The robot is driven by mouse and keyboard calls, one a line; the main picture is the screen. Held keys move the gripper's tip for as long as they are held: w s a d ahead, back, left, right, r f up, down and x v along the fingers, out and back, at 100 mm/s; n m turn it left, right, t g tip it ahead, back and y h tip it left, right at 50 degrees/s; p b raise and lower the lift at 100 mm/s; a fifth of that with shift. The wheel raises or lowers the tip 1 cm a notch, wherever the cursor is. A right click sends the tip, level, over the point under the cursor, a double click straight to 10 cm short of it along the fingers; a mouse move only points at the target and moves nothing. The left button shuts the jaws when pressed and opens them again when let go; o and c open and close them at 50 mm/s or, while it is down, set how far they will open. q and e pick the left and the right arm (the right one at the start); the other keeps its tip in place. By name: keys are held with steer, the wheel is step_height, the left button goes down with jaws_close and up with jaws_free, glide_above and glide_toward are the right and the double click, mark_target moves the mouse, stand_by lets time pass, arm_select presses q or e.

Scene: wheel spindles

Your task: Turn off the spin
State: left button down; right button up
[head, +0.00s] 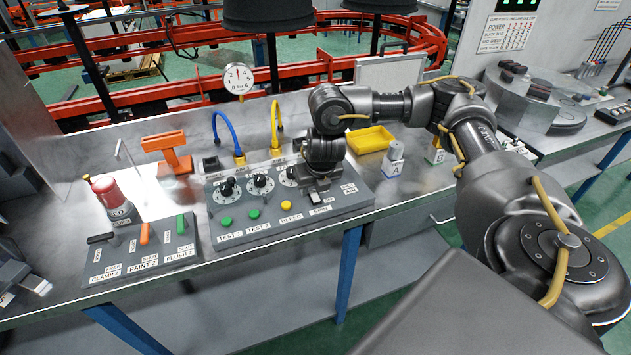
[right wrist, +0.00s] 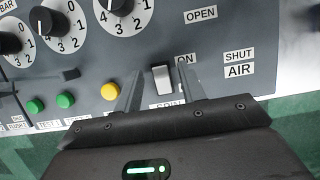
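The SPIN switch is a small white rocker (right wrist: 162,78) on the dark grey control panel (right wrist: 225,25). An ON label is beside its upper right and a partly covered SPIN label is below it. My right gripper (right wrist: 160,72) is open, with one finger on each side of the rocker. I cannot tell whether the fingers touch it. In the head view my right gripper (head: 318,190) is low over the right part of the panel, above the SPIN label (head: 320,210), and hides the rocker. My left gripper is not in view.
Dials (head: 262,184) and green and yellow buttons (head: 286,205) lie left of my right gripper. A yellow tray (head: 370,139) and block A (head: 394,168) are to the right.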

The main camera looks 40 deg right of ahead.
steer(key=p+v, duration=0.3)
steer(key=v, duration=0.7)
steer(key=shift+r, duration=0.3)
steer(key=shift+s, duration=0.1)
